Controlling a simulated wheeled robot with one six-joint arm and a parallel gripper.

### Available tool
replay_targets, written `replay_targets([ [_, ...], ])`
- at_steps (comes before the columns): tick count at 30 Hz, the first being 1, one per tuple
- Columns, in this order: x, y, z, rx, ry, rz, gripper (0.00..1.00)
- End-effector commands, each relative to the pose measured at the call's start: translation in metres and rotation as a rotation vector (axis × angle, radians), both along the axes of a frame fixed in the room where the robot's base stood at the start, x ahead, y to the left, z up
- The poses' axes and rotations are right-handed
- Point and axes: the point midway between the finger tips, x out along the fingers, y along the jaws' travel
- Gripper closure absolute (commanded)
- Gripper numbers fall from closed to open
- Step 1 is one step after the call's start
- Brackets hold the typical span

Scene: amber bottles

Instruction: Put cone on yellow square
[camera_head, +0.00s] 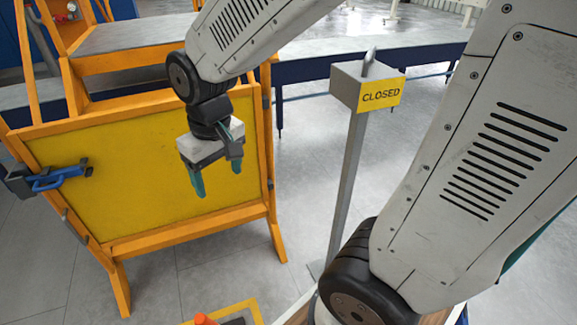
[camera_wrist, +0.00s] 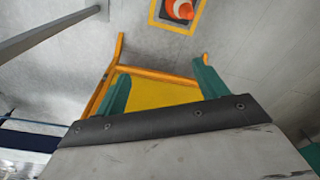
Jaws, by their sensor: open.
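The orange cone (camera_head: 205,319) shows only its tip at the bottom edge of the head view. In the wrist view the orange and white cone (camera_wrist: 181,9) is at the top edge, partly cut off. It appears within the yellow square outline (camera_wrist: 172,28) on the floor, over a dark patch; whether the patch is its base I cannot tell. The square (camera_head: 251,303) is also cut off in the head view. My gripper (camera_head: 217,180) is open and empty, fingers pointing down, well above the floor and in front of the yellow panel. Its green fingers (camera_wrist: 162,75) are apart in the wrist view.
An orange-framed stand with a yellow panel (camera_head: 145,165) and a blue clamp (camera_head: 58,178) stands behind my gripper. A grey post with a yellow CLOSED sign (camera_head: 381,95) stands to its right. Bare grey floor (camera_head: 175,275) lies around the stand's front legs.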

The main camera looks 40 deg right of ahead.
Motion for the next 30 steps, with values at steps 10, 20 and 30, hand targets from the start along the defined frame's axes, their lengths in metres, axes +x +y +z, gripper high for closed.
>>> replay_targets([
  [10, -0.114, -0.043, 0.068, 0.001, -0.036, -0.106, 0.28],
  [20, -0.149, -0.050, 0.076, -0.001, -0.035, -0.133, 0.28],
  [30, -0.148, -0.050, 0.076, -0.001, -0.036, -0.132, 0.28],
])
